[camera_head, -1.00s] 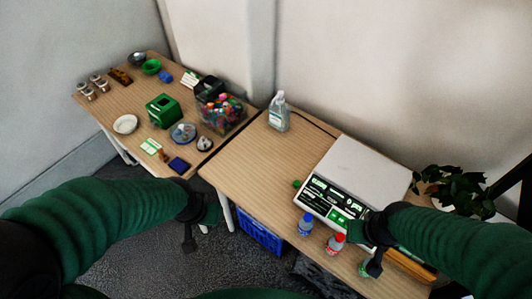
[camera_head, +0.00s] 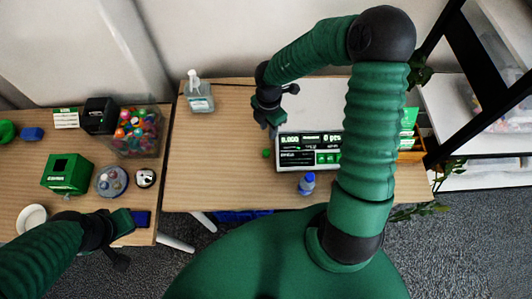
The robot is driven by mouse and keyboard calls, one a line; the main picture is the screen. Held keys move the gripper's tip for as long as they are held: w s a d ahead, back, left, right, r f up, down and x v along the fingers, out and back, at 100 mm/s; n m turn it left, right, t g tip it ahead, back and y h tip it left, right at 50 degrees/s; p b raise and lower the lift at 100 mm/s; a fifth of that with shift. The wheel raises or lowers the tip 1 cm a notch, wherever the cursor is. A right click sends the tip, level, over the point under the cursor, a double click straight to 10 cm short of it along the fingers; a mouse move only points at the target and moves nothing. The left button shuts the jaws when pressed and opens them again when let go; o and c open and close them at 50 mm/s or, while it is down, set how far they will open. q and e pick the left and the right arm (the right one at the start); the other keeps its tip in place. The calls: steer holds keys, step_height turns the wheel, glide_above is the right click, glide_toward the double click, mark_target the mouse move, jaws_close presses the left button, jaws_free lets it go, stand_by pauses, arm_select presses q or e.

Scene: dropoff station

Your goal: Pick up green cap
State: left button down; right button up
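A small green cap (camera_head: 266,153) lies on the right-hand wooden table (camera_head: 225,180), just left of the scale (camera_head: 310,160). My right gripper (camera_head: 272,128) points down over the table, above the cap in the picture and by the scale's upper left corner. It looks apart from the cap; its fingers are too small and dark to tell whether they are open. My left gripper (camera_head: 125,246) is at the front edge of the left table, far from the cap, and its fingers are also unclear.
A blue-capped bottle (camera_head: 307,184) stands in front of the scale. A clear dispenser bottle (camera_head: 198,93) stands at the back left. The left table holds a bin of colourful caps (camera_head: 138,136) and a green box (camera_head: 67,174). Table between dispenser and cap is clear.

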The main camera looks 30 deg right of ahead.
steer(key=b, duration=0.2)
glide_above(267, 152)
step_height(267, 152, down, 10)
steer(key=shift+w+f, duration=0.15)
steer(key=shift+f, duration=0.4)
step_height(267, 152, down, 5)
steer(key=shift+r, duration=0.1)
steer(key=c, duration=0.3)
jaws_close()
